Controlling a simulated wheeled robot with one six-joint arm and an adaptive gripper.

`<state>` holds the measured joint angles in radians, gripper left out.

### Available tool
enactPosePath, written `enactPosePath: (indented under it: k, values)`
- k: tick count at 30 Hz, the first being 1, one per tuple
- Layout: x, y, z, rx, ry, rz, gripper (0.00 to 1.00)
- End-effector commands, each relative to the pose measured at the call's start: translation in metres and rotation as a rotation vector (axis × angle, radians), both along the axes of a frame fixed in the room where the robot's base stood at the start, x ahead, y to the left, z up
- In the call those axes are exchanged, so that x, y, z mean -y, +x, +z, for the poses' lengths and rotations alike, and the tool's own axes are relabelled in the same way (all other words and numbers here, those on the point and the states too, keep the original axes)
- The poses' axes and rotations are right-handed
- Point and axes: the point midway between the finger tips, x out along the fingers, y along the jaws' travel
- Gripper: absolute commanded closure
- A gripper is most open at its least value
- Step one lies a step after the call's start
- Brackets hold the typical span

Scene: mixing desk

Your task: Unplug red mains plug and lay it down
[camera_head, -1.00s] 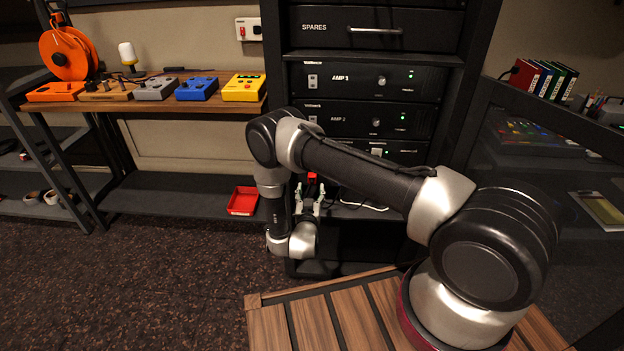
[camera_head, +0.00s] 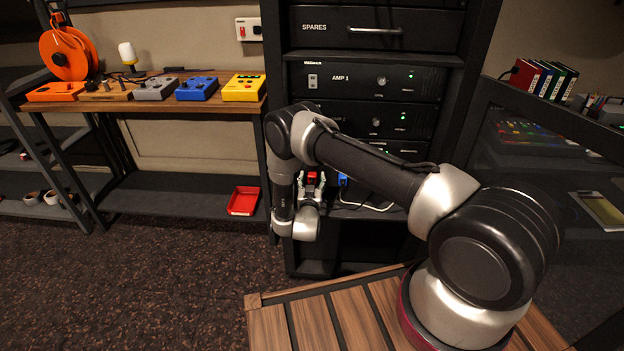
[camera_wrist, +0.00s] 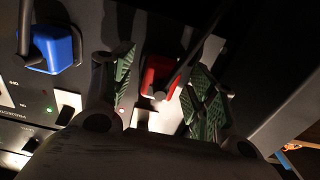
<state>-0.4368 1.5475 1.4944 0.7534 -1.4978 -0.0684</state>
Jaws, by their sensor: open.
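The red mains plug (camera_wrist: 158,76) sits at a dark panel in the wrist view, between the two open fingers of my gripper (camera_wrist: 160,92). A dark cable runs up from it. I cannot tell whether the fingers touch it. In the head view the red plug (camera_head: 312,178) shows low in the rack, just beyond the tips of my gripper (camera_head: 311,188). A blue plug (camera_wrist: 55,48) sits in the same panel to the left in the wrist view; it also shows in the head view (camera_head: 343,180), right of my gripper.
The rack holds amplifiers (camera_head: 375,80) above my arm. A red tray (camera_head: 243,201) lies on the low shelf to the left, with bare shelf beside it. A white cable (camera_head: 372,206) hangs near the blue plug.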

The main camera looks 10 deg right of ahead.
Motion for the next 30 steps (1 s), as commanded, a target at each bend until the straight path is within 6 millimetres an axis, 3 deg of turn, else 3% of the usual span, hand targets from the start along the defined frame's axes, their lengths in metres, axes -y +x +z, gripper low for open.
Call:
enactPosePath:
  k: [20,30]
  values:
    - [-0.0002,-0.0002,0.0,0.0,0.0,0.0,0.43]
    - [-0.0002,-0.0002,0.0001,0.0,0.0,0.0,1.0]
